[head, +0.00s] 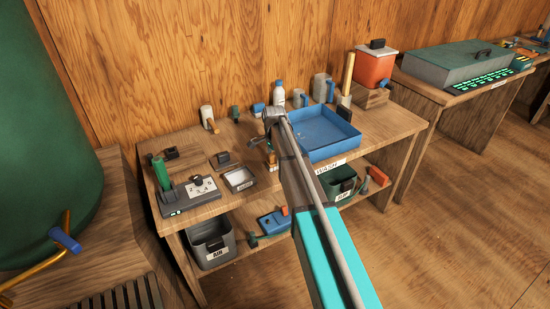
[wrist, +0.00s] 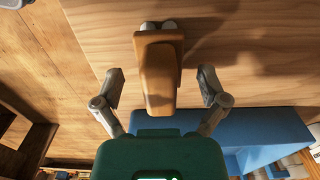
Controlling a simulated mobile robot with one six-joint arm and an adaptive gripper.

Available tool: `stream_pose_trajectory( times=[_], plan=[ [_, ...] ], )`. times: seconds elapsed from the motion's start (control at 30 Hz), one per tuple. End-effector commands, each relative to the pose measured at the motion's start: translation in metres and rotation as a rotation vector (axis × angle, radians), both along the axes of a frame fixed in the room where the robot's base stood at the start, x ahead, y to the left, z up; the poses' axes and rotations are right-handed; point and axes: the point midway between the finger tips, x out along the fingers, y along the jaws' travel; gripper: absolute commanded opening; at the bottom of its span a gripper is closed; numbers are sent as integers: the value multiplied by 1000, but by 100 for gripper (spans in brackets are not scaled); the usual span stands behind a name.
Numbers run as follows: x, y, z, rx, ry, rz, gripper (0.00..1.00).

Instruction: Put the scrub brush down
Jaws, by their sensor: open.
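The scrub brush, with a tan block and pale grey end (wrist: 158,75), sits between the two grey fingers of my gripper (wrist: 161,88) in the wrist view. The fingers are spread, with a visible gap on each side of the brush. Wooden tabletop shows behind it, with shadows to its right; whether the brush touches the wood is hard to tell. In the head view a small orange-brown piece, apparently the brush (head: 271,160), is at the workbench (head: 205,148), left of the blue tray and below my arm's end. My arm partly hides this area.
The blue tray (head: 325,152) stands close on the right. A small labelled tray (head: 239,180) and a grey device with a green handle (head: 190,196) are to the left. Bottles and cans (head: 279,95) line the back. Bins (head: 211,243) stand on the lower shelf.

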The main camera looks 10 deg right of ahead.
Motion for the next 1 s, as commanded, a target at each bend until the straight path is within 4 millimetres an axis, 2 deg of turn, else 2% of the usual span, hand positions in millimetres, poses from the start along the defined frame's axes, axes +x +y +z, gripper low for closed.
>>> stream_pose_trajectory(
  times=[0.1, 1.0],
  plan=[
    [0, 0, 15, 0, 0, 0, 93],
    [0, -1, 89, 0, 0, -1, 93]
  ],
)
